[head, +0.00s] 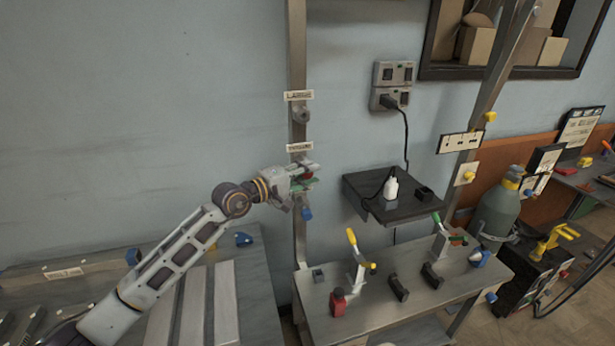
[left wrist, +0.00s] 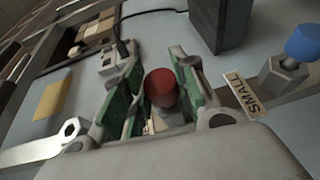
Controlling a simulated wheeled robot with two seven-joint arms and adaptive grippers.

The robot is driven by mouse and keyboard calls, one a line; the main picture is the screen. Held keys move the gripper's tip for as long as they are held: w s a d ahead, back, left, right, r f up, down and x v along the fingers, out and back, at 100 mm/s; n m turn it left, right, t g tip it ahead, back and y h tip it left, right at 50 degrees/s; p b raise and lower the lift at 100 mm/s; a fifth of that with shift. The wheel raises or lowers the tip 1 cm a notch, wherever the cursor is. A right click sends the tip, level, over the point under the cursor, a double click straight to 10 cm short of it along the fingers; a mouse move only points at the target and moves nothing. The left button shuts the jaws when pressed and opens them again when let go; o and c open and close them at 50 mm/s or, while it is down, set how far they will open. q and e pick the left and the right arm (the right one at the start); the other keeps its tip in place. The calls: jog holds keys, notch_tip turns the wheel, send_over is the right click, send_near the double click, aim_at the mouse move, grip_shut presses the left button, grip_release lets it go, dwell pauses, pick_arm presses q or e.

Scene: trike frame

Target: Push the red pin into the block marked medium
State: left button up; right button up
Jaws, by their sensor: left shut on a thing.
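The red pin (left wrist: 161,88) is between the green-padded fingers of my left gripper (left wrist: 160,100), which is shut on it. In the head view my left gripper (head: 303,180) is at the upright metal post (head: 298,45), just below the label reading medium (head: 299,147). The medium block is hidden behind the gripper, so I cannot tell whether the pin is in its hole or in front of it. My right gripper is not in view.
A block with an open hole (head: 300,115) sits above, under the large label (head: 298,95). A blue pin (head: 307,213) sits below, beside the small label (left wrist: 243,95) in the wrist view. A dark shelf (head: 400,208) and a workbench (head: 440,290) stand to the right.

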pick_arm(q)
jog(key=shift+w, duration=0.1)
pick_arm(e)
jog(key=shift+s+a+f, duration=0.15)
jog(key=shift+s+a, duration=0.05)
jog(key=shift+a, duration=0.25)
pick_arm(q)
jog(key=o, duration=1.1)
jog(key=shift+d, duration=0.1)
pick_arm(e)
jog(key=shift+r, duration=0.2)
pick_arm(q)
jog(key=shift+s+d+r+p, duration=0.1)
jog(key=shift+s+d+p, duration=0.15)
jog(key=shift+s+p, duration=0.9)
jog(key=s+d+p, duration=0.2)
jog(key=s+p, duration=0.5)
jog(key=p, duration=0.2)
jog(key=shift+s+d+p, duration=0.25)
jog(key=shift+p, duration=0.05)
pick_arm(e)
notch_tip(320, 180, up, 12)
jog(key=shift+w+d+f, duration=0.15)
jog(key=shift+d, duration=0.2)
